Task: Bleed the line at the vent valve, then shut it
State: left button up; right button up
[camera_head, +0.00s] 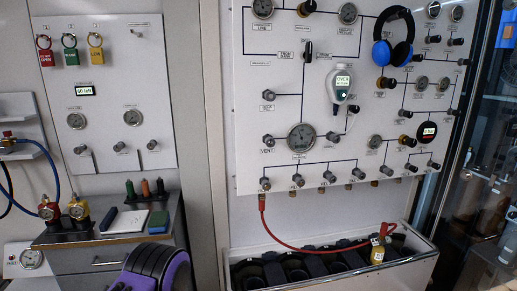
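The vent valve (268,139) is a small knob on the lower left of the white fill panel (262,110), with the label VENT beneath it. Its turn position is too small to tell. A round gauge (302,137) sits just right of it; its needle cannot be read clearly. A red hose (290,246) runs from the leftmost port (264,184) of the bottom row down to the small yellow cylinder (378,250) in the trough.
Blue-black headphones (393,38) and a light handheld meter (339,84) hang on the panel. A white trough (420,268) stands below. A cabinet (95,260) at left carries a pad, a sponge and several bottles. A glass door (465,150) stands right. Space before the vent valve looks clear.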

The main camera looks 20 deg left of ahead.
aim_at(270, 142)
jog(key=u, duration=0.8)
jog(key=i, duration=0.6)
jog(key=z, duration=0.5)
